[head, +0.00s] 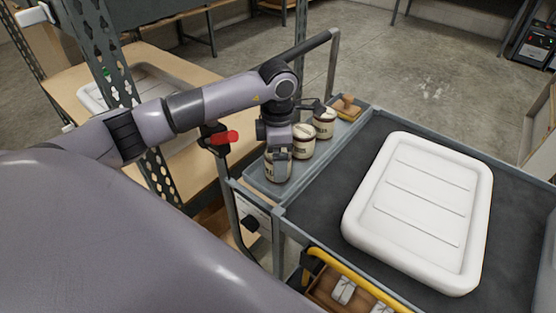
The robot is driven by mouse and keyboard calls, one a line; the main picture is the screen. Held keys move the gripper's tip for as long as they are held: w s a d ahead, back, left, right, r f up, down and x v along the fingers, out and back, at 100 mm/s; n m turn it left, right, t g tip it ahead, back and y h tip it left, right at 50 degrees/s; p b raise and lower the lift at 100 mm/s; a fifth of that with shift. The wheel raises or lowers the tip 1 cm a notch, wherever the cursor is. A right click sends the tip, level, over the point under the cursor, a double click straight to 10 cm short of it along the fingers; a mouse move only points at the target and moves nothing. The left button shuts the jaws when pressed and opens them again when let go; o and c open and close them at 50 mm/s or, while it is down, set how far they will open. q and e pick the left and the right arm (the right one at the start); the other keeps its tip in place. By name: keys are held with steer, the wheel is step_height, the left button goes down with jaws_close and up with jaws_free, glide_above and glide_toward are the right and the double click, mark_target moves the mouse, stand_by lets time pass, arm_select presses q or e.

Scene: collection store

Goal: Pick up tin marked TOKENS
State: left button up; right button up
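Three cream tins with dark lettering stand in a row in the narrow side tray of a cart: a near tin (270,174), a middle tin (303,144) and a far tin (324,126). The lettering is too small to read, so I cannot tell which is marked TOKENS. My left gripper (282,170) points down over the near tin and hides much of its front and top. I cannot tell whether its fingers are open or shut on that tin. My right gripper is out of view.
The narrow side tray (257,180) runs along the cart's left edge, with a wooden-handled brush (347,107) at its far end. A white padded tray (420,210) lies on the dark cart top (325,190). A metal upright and wooden shelves stand left. A yellow handle (350,279) is below.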

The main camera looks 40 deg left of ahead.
arm_select(q)
steer(key=shift+f, duration=1.05)
steer(key=c, duration=1.4)
steer(key=shift+o, duration=0.2)
steer(key=shift+r, duration=0.1)
